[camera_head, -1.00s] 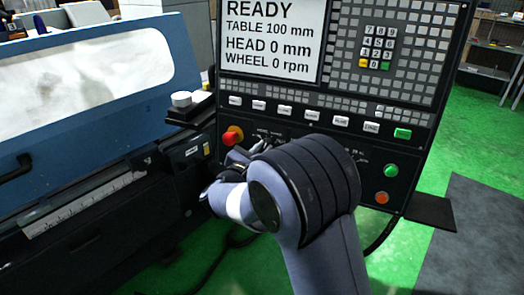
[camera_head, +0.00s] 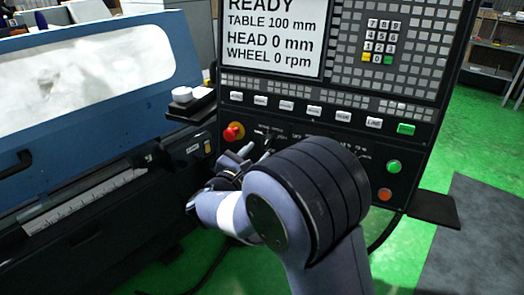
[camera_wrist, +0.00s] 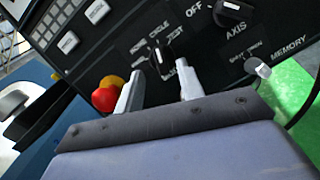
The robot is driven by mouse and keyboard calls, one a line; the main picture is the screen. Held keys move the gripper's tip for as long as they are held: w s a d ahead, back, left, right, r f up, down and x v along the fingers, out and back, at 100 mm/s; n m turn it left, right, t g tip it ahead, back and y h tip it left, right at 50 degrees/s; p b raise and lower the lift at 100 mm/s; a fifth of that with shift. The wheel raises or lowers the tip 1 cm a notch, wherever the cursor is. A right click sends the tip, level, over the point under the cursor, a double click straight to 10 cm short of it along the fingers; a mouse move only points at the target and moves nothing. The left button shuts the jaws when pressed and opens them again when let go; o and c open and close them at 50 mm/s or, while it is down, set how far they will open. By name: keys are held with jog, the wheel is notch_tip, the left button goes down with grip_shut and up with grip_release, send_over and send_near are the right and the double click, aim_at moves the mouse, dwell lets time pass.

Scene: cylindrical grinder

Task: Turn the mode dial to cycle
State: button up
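The mode dial (camera_wrist: 161,58) is a small black knob on the dark control panel in the wrist view. Labels including CYCLE and TEST surround it; part of the lettering is hidden by a finger. I cannot tell clearly which label it points to. My gripper (camera_wrist: 161,72) is open, with one pale finger on each side of the dial. The fingers look apart from the knob. In the head view my gripper (camera_head: 254,155) is at the panel's lower left, and the dial there cannot be made out clearly.
A red emergency knob (camera_head: 233,132) sits left of the dial, close to my left finger in the wrist view. The axis dial (camera_wrist: 232,12) is to the right. Green (camera_head: 393,166) and orange (camera_head: 385,194) buttons are on the panel's right. The screen (camera_head: 272,35) reads READY.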

aim_at(266, 143)
jog(key=b+v, duration=0.1)
jog(key=v, duration=0.5)
jog(key=p+x, duration=0.3)
jog(key=x, duration=0.8)
jog(key=shift+r, duration=0.1)
jog(key=shift+s+m, duration=0.15)
jog(key=shift+m, duration=0.45)
